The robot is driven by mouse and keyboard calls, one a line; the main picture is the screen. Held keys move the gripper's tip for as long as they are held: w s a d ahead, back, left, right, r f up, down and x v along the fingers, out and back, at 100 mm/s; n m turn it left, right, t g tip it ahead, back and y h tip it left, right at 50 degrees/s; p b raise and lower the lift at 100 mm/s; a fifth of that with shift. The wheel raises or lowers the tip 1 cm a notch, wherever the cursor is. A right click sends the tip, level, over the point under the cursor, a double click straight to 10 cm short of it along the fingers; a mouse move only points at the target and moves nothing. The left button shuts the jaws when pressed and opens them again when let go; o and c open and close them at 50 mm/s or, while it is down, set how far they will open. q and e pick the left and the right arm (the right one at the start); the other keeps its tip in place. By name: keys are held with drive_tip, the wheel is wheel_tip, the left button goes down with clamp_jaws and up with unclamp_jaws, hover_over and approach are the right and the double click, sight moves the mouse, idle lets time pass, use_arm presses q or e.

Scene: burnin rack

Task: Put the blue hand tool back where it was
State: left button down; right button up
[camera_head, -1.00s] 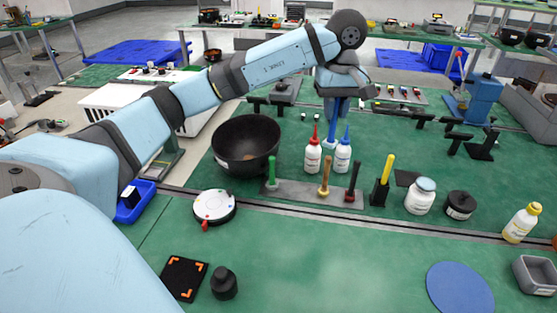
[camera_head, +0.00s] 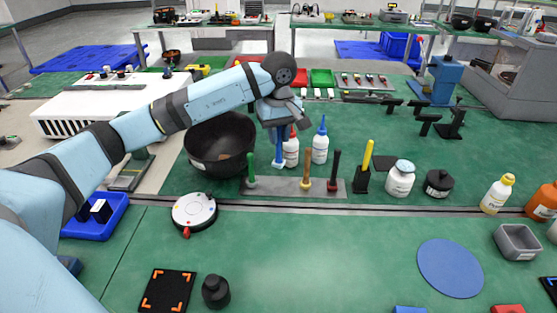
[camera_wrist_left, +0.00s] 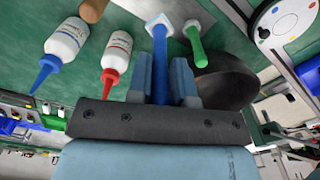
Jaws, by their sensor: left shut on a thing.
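My left gripper (camera_head: 279,128) is shut on the blue hand tool (camera_head: 279,150), which hangs upright with its pale lower end down. In the left wrist view the tool (camera_wrist_left: 160,45) stands between the two fingers (camera_wrist_left: 161,78). The grey rack (camera_head: 270,188) holds a green tool (camera_head: 251,170), a brown tool (camera_head: 306,171) and a dark-handled tool (camera_head: 334,172). The blue tool's lower end appears above the gap between the green and brown tools; I cannot tell its exact depth. The green tool (camera_wrist_left: 196,42) is right of it in the wrist view. My right gripper is out of view.
Red-tipped (camera_head: 291,153) and blue-tipped (camera_head: 320,148) bottles stand close right of the held tool. A black bowl (camera_head: 220,148) stands close left. A yellow-handled tool (camera_head: 367,156) stands right of the rack. The green bench (camera_head: 310,245) in front is largely clear.

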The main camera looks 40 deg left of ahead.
sight(279, 158)
use_arm(q)
wheel_tip(279, 158, down, 7)
drive_tip(key=shift+f, duration=0.2)
drive_tip(key=shift+f+b, duration=0.1)
drive_tip(key=shift+b, duration=0.25)
drive_tip(key=c, duration=1)
unclamp_jaws()
drive_tip(key=shift+c, duration=0.2)
wheel_tip(279, 158, up, 12)
drive_tip(key=shift+r+p, duration=0.15)
drive_tip(key=shift+p, duration=0.35)
